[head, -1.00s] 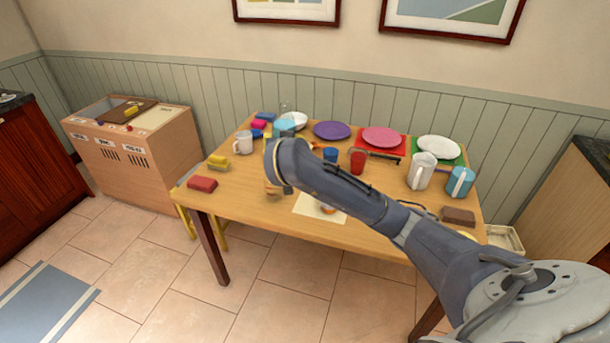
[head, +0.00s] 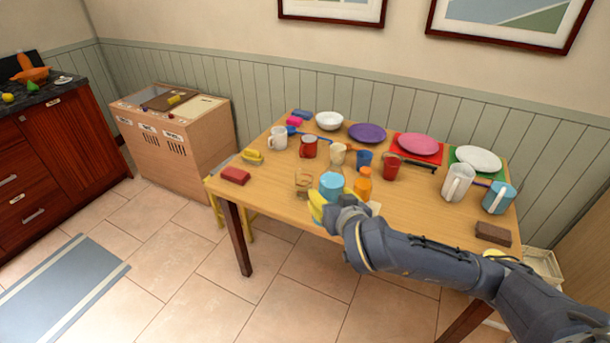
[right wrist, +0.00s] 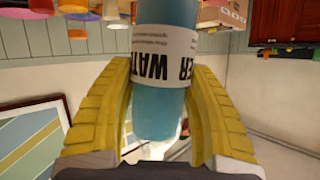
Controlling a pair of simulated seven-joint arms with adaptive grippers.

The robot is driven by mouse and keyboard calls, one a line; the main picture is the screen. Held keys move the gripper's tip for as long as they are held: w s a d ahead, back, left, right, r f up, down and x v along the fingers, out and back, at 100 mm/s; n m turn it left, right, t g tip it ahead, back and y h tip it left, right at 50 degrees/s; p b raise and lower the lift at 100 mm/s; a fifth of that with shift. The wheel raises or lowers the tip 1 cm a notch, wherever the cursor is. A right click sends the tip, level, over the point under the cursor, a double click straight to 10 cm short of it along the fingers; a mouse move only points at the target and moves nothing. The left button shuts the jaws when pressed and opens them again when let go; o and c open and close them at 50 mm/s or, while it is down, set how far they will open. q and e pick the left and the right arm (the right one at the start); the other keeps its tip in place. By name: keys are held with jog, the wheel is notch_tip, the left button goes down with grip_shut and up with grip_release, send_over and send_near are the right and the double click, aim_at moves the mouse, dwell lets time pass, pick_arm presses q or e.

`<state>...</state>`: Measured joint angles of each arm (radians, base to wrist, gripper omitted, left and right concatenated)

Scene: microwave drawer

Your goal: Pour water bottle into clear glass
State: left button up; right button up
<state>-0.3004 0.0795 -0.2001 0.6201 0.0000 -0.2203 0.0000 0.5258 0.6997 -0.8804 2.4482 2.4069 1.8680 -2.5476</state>
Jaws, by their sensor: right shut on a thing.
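My right gripper (head: 325,205) is above the front part of the table, its yellow fingers shut on the light-blue water bottle (head: 331,185). In the right wrist view the bottle (right wrist: 166,75) sits between both yellow fingers (right wrist: 160,115), with a white label lettered in black. I cannot tell how far it tilts or whether water flows. The clear glass (head: 303,181) stands just left of the bottle, a small gap apart in the picture. The bottle's lower part is hidden by the gripper in the head view. My left gripper is out of view.
An orange bottle (head: 363,184) stands right beside the water bottle. Behind are a cream cup (head: 338,153), a blue cup (head: 363,158) and red cups (head: 391,167). A red block (head: 235,176) lies at the left table edge; bare wood lies between it and the glass.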

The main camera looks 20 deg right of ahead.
aim_at(330, 186)
jog(key=shift+r, duration=2.05)
jog(key=shift+f, duration=2)
jog(key=shift+w, duration=0.1)
